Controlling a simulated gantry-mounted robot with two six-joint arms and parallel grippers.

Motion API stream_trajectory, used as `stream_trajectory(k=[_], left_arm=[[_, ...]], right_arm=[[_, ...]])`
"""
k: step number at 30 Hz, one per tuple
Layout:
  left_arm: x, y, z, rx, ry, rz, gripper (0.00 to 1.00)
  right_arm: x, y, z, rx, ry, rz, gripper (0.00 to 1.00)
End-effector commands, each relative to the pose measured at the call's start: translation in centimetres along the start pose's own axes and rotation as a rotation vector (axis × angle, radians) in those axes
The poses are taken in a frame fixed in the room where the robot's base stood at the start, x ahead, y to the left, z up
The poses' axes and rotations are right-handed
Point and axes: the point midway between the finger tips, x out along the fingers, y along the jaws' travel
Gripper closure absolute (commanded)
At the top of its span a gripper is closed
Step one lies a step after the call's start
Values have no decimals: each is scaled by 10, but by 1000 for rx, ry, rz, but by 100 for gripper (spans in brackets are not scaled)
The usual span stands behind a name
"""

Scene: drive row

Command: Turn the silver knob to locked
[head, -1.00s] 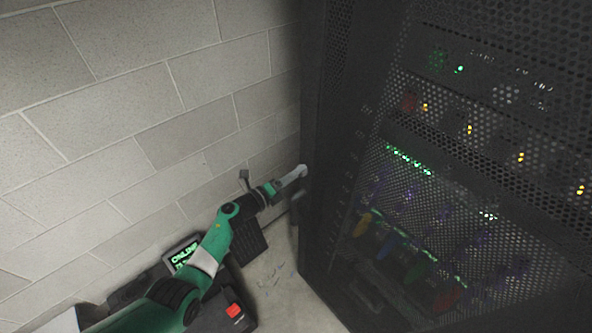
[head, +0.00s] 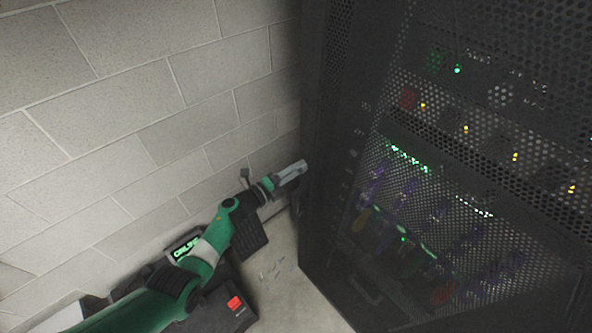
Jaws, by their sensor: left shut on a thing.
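My left gripper (head: 298,168) reaches in from the lower left and is shut at the left edge of the black rack cabinet (head: 322,215). Its jaws lie at the edge of the cabinet's perforated door, at about mid height. The silver knob cannot be told apart from the pale gripper fingers here, so its turn position is hidden. My right gripper is not in view.
A pale block wall (head: 110,120) runs close behind my left arm. A black device with a lit green display (head: 186,250) and a red patch (head: 235,304) sits low beside the arm. Bare floor (head: 272,272) shows between it and the cabinet. Lit drives show behind the mesh.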

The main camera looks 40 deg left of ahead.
Motion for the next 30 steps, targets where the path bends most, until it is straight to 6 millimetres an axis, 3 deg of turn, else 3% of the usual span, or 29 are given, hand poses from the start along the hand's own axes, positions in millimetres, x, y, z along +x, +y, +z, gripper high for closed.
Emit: stream_trajectory(k=[1,6,17,30], left_arm=[[0,0,0,-2,-1,1,50],[0,0,0,-1,0,0,23],[-7,-2,1,0,-1,1,23],[-100,-2,1,0,-3,1,23]], right_arm=[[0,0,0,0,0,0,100],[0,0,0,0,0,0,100],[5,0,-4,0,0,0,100],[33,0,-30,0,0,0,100]])
